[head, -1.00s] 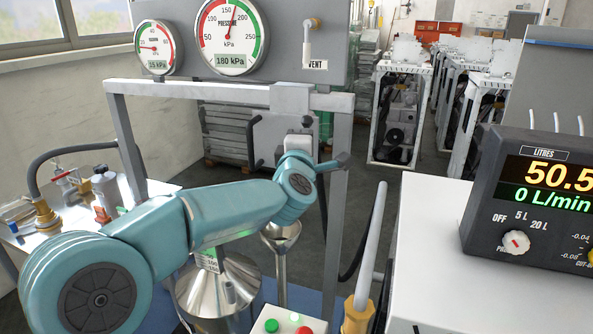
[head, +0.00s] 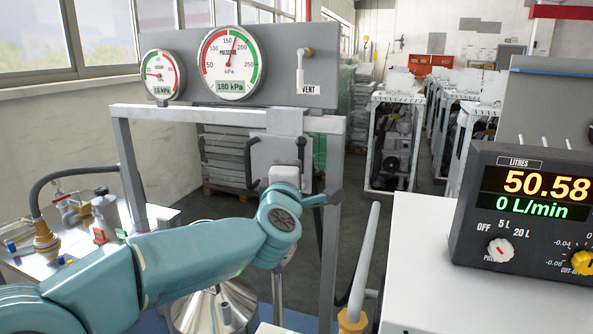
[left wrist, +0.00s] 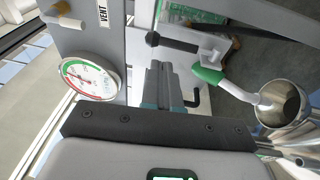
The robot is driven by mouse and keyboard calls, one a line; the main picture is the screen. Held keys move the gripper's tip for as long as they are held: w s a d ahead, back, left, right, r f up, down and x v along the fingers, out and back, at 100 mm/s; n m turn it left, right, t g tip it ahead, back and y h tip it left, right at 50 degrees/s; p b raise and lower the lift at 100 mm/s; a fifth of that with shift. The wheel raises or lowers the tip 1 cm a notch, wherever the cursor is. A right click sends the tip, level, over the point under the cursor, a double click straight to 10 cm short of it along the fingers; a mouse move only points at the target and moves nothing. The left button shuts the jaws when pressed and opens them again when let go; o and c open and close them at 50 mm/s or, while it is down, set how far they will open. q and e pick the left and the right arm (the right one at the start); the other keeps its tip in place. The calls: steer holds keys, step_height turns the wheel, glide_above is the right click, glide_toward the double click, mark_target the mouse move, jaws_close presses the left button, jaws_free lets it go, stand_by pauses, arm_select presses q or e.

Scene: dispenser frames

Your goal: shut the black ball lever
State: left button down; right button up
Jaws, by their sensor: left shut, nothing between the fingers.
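The black ball lever (left wrist: 174,43) shows in the left wrist view, with a round black knob at its left end and a dark rod running right to a pale fitting. My left gripper (left wrist: 161,68) is shut and empty. Its fingertips are just below the lever in that picture; I cannot tell whether they touch it. In the head view my left arm reaches to the grey frame, and its wrist hides the fingers. I cannot make out the lever for certain there. My right gripper is in neither view.
A pressure gauge (head: 229,63) and a vent pipe (head: 300,68) are on the panel above the frame (head: 335,230). A green-and-white nozzle (left wrist: 208,75) and metal funnel (left wrist: 283,103) are right of my fingers in the wrist view. A meter box (head: 520,205) stands at right.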

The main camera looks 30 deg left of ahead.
arm_select(q)
steer(key=b+v, duration=0.1)
steer(key=v, duration=0.4)
steer(key=shift+s+d+r, duration=0.15)
steer(key=shift+s, duration=0.1)
steer(key=shift+s, duration=0.1)
stand_by(0.3)
